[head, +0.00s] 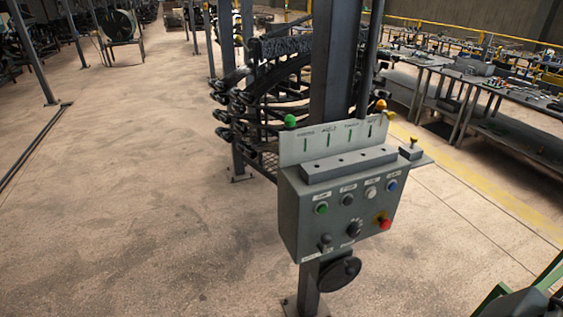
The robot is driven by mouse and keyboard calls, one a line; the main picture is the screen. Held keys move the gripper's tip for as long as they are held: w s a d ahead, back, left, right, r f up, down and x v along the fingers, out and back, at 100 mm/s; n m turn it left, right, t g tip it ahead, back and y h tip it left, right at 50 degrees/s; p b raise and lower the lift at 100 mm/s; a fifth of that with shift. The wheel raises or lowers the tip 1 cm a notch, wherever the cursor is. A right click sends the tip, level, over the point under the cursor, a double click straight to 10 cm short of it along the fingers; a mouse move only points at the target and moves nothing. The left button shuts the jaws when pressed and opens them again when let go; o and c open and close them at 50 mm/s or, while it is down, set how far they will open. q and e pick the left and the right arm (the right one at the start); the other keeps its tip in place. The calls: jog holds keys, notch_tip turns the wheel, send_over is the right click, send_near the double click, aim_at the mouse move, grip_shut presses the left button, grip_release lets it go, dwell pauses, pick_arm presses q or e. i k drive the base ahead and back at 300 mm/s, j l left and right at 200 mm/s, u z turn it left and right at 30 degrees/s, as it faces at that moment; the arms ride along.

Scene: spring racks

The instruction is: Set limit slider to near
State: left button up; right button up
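A grey control box (338,215) is mounted on a dark post right of centre. Its front has a row of labelled buttons: green (321,208), black (348,199), white (371,192) and blue (392,186). Below are a red button on yellow (384,222), a black knob (354,228) and a small dark lever (325,242). An upright plate (338,138) behind the box carries labels and green vertical marks. I cannot tell which part is the limit slider or read its setting; the labels are too small. Neither gripper is in view.
A black handwheel (339,273) hangs below the box. A rack of dark springs (268,105) stands behind it. Workbenches (470,85) line the right, past a yellow floor line. A green-framed object (520,303) is at the bottom right corner. The floor left is clear.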

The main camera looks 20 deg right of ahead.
aim_at(391, 115)
jog(key=z, duration=1.35)
